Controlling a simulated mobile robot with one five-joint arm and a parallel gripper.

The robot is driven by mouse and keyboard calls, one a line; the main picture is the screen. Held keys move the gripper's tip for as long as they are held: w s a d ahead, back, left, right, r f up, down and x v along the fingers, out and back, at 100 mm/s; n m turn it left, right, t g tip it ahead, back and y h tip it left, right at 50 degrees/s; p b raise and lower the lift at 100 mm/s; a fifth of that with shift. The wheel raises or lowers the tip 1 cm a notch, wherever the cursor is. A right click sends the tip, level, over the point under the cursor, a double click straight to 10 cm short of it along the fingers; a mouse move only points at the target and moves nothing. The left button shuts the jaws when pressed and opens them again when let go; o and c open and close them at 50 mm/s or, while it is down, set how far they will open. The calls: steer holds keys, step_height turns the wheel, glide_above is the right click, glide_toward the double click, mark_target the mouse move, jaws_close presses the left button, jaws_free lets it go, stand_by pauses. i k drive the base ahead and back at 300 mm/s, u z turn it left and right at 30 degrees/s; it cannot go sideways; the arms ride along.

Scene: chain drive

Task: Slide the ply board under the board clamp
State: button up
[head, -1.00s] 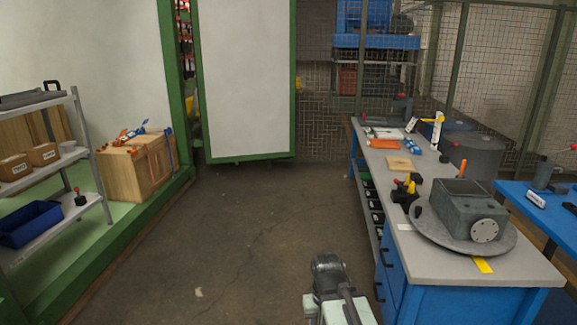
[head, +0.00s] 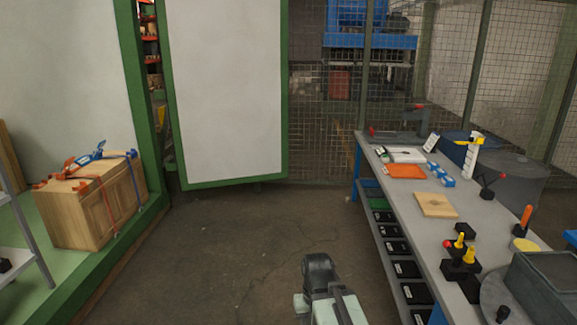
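The ply board (head: 437,205) is a small pale wooden square lying flat on the grey bench top, near its left edge. Several clamp-like fixtures stand around it, and I cannot tell for sure which is the board clamp. One with a dark lever and red knob (head: 489,187) stands to the right of the board, apart from it. A black fixture with yellow posts and a red knob (head: 461,261) stands nearer to me. Part of my arm shows at the bottom middle, over the floor and left of the bench; my gripper's fingers do not show.
The workbench (head: 410,226) runs along the right, with black bins below its left edge. An orange sheet (head: 405,171), blue blocks (head: 440,176) and a grey housing (head: 548,285) are on it. The concrete floor (head: 250,240) left of the bench is clear. A wooden crate (head: 95,205) stands at left.

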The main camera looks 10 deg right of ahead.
mark_target(432, 204)
steer(key=u, duration=0.05)
steer(key=i, duration=0.95)
steer(key=z, duration=0.65)
steer(key=i, duration=1.4)
steer(key=u, duration=1.25)
